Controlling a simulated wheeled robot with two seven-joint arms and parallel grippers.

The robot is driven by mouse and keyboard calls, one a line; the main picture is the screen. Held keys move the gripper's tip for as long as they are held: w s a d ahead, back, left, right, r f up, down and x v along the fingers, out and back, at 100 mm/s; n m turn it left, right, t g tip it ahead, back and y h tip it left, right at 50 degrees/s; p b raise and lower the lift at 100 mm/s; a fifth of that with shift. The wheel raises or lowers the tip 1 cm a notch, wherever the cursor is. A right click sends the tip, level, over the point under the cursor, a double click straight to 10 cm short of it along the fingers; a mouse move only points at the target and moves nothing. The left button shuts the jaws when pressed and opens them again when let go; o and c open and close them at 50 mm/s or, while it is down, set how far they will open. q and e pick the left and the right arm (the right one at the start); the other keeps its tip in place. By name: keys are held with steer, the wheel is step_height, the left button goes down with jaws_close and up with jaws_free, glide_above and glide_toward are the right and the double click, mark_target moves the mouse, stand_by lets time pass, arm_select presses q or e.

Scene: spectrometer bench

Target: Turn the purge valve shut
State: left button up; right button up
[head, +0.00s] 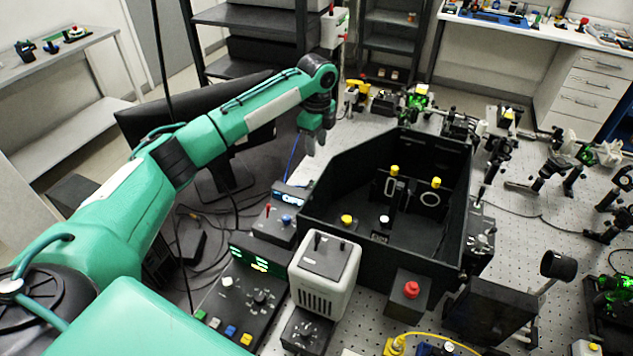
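No part is clearly marked as the purge valve. A small red handle (331,9) stands on a white fitting (334,28) at the top centre, and it may be the valve; its turn position is too small to read. My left gripper (315,146) hangs fingers-down below and a little left of that fitting in the picture, apart from it. Its fingertips look slightly apart with nothing between them. My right gripper is not in view.
An open black enclosure (335,190) stands on the perforated bench right of my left gripper. A dark monitor (190,100) is behind my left arm. A yellow-topped part (357,92) stands beyond the gripper. Control boxes (240,300) and a grey-white unit (325,275) fill the near side.

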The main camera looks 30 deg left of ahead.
arm_select(q)
step_height(320, 180, down, 12)
steer(key=p, duration=0.4)
steer(key=shift+f, duration=0.8)
jaws_close()
steer(key=shift+p, duration=0.35)
